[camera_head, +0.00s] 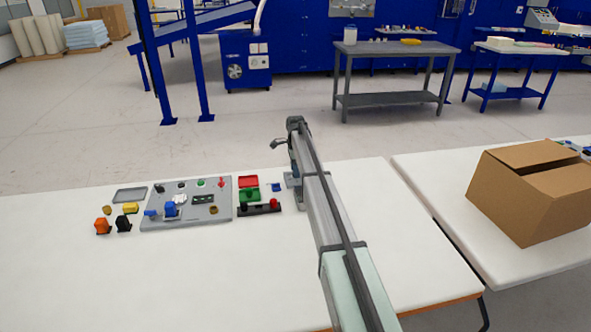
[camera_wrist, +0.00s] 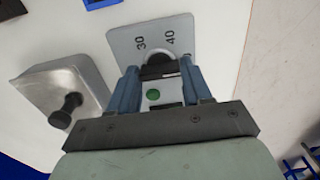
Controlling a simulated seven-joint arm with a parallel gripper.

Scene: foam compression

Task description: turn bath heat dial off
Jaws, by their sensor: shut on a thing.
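The bath heat dial is a grey plate (camera_wrist: 127,40) marked 30 and 40, with a dark knob (camera_wrist: 157,71) at its middle. My gripper (camera_wrist: 159,69) has its two blue fingers on either side of the knob and is shut on it. A green spot (camera_wrist: 152,95) shows on the plate between the fingers. The fingers and palm hide the lower part of the plate, so I cannot read where the knob points. In the head view my arm hides most of the dial; the blue-grey fingers show beside the arm at the table's right part.
In the wrist view a metal box (camera_wrist: 68,85) with a black knob stands left of the dial. In the head view a grey panel (camera_head: 218,214) with switches lies left of my arm. A cardboard box (camera_head: 530,200) sits on the right table. The front left tabletop is clear.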

